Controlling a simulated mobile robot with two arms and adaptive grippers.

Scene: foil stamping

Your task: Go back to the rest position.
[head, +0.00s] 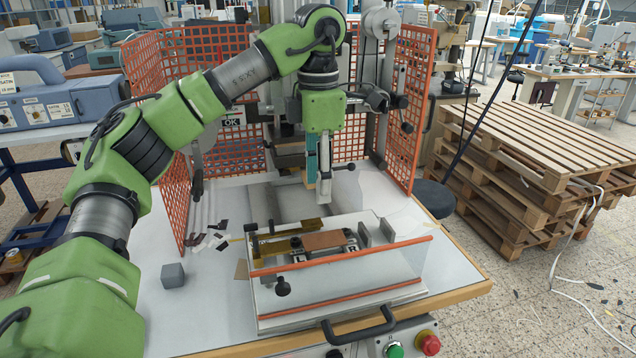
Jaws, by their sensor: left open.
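My left arm comes in from the left, arches up over the table and points down at the stamping machine (376,80). My left gripper (322,165) hangs below the green wrist, in front of the machine's head and above the fixture. Its fingers are open but seen nearly edge-on. It is apart from the brown piece (323,240) lying flat on the fixture (345,276) between the marks L and R. My right gripper is out of view.
Orange mesh guards (409,110) stand at the back and sides of the white table (205,312). A grey cube (173,275) lies at the table's left, with dark scraps behind it. Green and red buttons sit at the front edge. Pallets (540,150) are stacked at the right.

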